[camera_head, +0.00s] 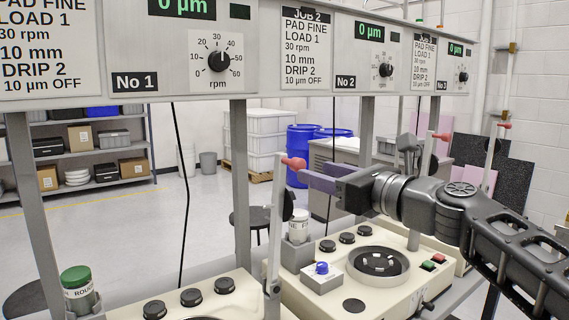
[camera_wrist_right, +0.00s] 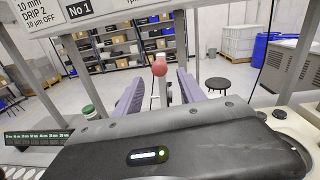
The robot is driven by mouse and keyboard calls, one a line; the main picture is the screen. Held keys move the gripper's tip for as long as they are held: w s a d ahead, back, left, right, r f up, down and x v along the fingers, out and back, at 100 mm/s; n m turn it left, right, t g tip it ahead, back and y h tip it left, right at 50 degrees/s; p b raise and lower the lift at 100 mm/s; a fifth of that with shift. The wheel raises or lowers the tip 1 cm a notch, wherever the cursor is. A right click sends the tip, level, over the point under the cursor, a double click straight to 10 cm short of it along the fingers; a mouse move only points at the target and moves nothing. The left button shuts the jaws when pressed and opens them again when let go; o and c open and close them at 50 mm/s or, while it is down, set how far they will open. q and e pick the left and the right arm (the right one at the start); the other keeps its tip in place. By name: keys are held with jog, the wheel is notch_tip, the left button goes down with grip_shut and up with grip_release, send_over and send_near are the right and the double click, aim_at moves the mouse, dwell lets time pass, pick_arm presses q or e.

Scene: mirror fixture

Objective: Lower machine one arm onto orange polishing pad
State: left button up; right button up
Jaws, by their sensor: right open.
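The lever-like machine arm (camera_head: 276,225) stands nearly upright at the right edge of the front left machine (camera_head: 235,292), tipped with a red ball knob (camera_head: 293,163). My right gripper (camera_head: 311,177) is open, its purple fingers reaching towards the knob from the right. In the right wrist view, the red knob (camera_wrist_right: 160,68) shows between the two open fingers (camera_wrist_right: 160,93), with a gap on each side; contact is not visible. The No 1 label (camera_head: 134,82) is on the panel at upper left. No orange polishing pad is visible. My left gripper is not in view.
A second machine (camera_head: 330,300) with a round dark plate (camera_head: 378,262) lies under my right arm. A green-capped bottle (camera_head: 78,290) stands at front left. Grey uprights (camera_head: 240,185) carry the overhead panel (camera_head: 262,45). A stool (camera_wrist_right: 217,84) stands behind.

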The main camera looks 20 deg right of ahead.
aim_at(303, 167)
jog(key=p+x, duration=0.1)
jog(key=x, duration=0.6)
jog(key=shift+w+a, duration=0.1)
jog(key=shift+w, duration=0.1)
jog(key=shift+c, duration=0.4)
grip_shut()
dwell(1.1)
